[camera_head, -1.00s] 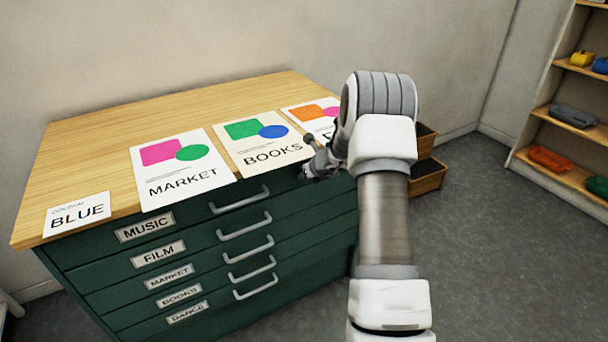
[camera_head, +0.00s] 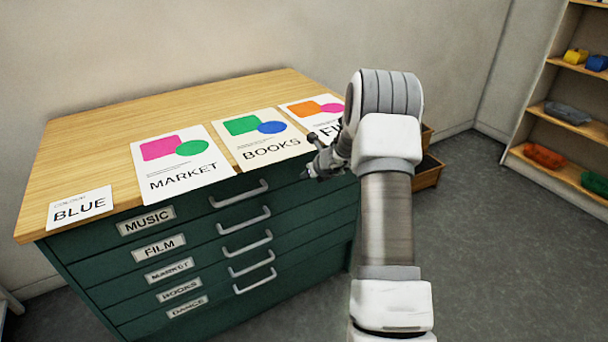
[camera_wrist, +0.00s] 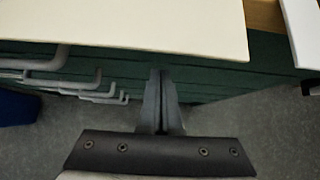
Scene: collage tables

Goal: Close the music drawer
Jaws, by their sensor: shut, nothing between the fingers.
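The music drawer (camera_head: 175,222) is the top drawer of a green cabinet, with a MUSIC label (camera_head: 147,220) and a grey handle (camera_head: 238,194). Its front looks flush with the drawers below. My gripper (camera_head: 306,174) is near the cabinet's front top edge, right of the music handle and apart from it. In the wrist view my gripper (camera_wrist: 160,72) has its fingers together and empty, before the green drawer fronts. Several handles show at left there. My arm hides the cabinet's right end.
Posters, including MARKET (camera_head: 180,164) and BOOKS (camera_head: 262,141), and a BLUE card (camera_head: 80,208) lie on the wooden top (camera_head: 110,135). A wooden box unit (camera_head: 428,174) stands behind my arm. A shelf (camera_head: 560,130) is at right. Grey floor between is clear.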

